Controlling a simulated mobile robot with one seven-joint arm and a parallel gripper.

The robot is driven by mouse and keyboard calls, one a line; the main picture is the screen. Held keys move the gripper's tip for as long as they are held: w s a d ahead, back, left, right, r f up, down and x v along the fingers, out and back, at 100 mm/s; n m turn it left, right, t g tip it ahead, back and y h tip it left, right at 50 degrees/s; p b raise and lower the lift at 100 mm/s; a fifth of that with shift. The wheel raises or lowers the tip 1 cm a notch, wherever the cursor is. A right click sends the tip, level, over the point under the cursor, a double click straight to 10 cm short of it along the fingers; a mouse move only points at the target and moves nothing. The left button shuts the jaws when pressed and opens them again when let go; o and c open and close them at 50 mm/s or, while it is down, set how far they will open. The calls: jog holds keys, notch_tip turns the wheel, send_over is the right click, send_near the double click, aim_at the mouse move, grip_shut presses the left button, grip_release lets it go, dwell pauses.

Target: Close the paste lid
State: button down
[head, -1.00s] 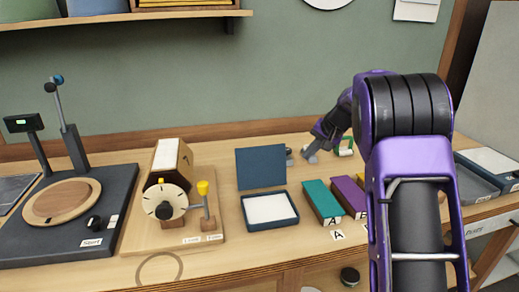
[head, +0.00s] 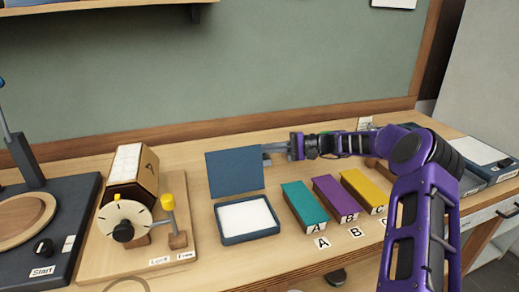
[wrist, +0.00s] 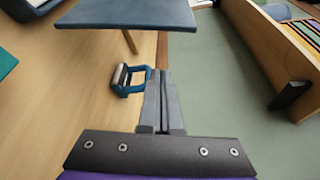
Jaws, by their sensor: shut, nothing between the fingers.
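The paste box (head: 249,235) is a shallow dark blue tray holding white paste (head: 247,217) on the bench. Its blue lid (head: 235,174) stands open, upright along the tray's back edge. My gripper (head: 266,154) comes in from the right, shut and empty, with its fingertips at the lid's upper right edge. In the wrist view the shut fingers (wrist: 164,72) point towards the lid (wrist: 128,14), which crosses the top of the picture. I cannot tell whether the fingertips touch the lid or lie just behind it.
Teal (head: 303,206), purple (head: 335,199) and yellow (head: 365,190) boxes stand right of the tray. A wooden fixture with a dial (head: 124,220) stands to its left. A small blue-framed object (wrist: 127,82) sits beside the fingers in the wrist view. A shelf (wrist: 262,55) hangs on the wall.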

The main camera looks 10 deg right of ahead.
aim_at(242, 153)
jog(key=shift+s+a+r, duration=0.1)
jog(key=shift+s+a, duration=0.35)
jog(key=shift+a, duration=0.7)
jog(key=shift+s+a, duration=0.45)
jog(key=shift+a, duration=0.75)
jog(key=shift+s+a+r, duration=0.1)
jog(key=shift+s+a, duration=0.35)
jog(key=shift+a, duration=0.7)
jog(key=shift+s+d+b, duration=0.1)
jog(key=shift+d+b, duration=0.05)
jog(key=shift+b, duration=0.15)
